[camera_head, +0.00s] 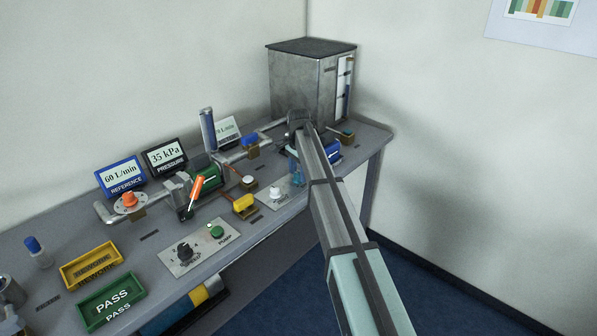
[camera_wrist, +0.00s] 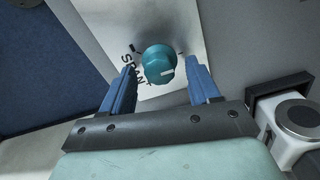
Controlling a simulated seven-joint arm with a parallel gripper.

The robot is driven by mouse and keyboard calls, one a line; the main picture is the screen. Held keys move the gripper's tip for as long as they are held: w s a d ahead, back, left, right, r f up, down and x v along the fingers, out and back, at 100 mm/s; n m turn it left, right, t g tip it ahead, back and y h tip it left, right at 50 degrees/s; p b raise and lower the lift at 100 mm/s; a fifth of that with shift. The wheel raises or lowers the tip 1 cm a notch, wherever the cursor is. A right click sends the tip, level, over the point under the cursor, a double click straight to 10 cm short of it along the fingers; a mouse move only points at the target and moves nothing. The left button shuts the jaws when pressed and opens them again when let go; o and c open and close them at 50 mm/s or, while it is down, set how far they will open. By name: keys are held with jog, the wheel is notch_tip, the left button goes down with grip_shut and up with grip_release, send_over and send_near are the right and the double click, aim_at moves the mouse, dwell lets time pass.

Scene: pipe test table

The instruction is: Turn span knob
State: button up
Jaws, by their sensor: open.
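The span knob (camera_wrist: 158,63) is a round teal knob with a white pointer line. It stands on a light panel (camera_wrist: 150,22) with a SPAN label beside it in the wrist view. My gripper (camera_wrist: 160,72) is open, with its blue fingers on either side of the knob and a visible gap to each. I cannot tell whether the fingertips are level with it. In the head view, my gripper (camera_head: 296,168) points down at the panel's right part, largely hiding what lies beneath. A white knob (camera_head: 275,192) shows there just left of the fingers.
A metal cabinet (camera_head: 296,83) stands behind my gripper. Pipework with a yellow part (camera_head: 244,204) and a blue part (camera_head: 250,142) lies to the left. A pump speed panel (camera_head: 200,246) is at the front. A white block with a grey round top (camera_wrist: 301,117) is right in the wrist view.

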jog(key=c, duration=1)
jog(key=shift+c, duration=0.2)
jog(key=shift+n, duration=0.3)
jog(key=n, duration=0.3)
jog(key=shift+n, duration=0.3)
jog(key=n, duration=0.3)
jog(key=shift+a+n, duration=0.1)
jog(key=shift+n, duration=0.3)
jog(key=n, duration=0.6)
jog(key=shift+n, duration=0.4)
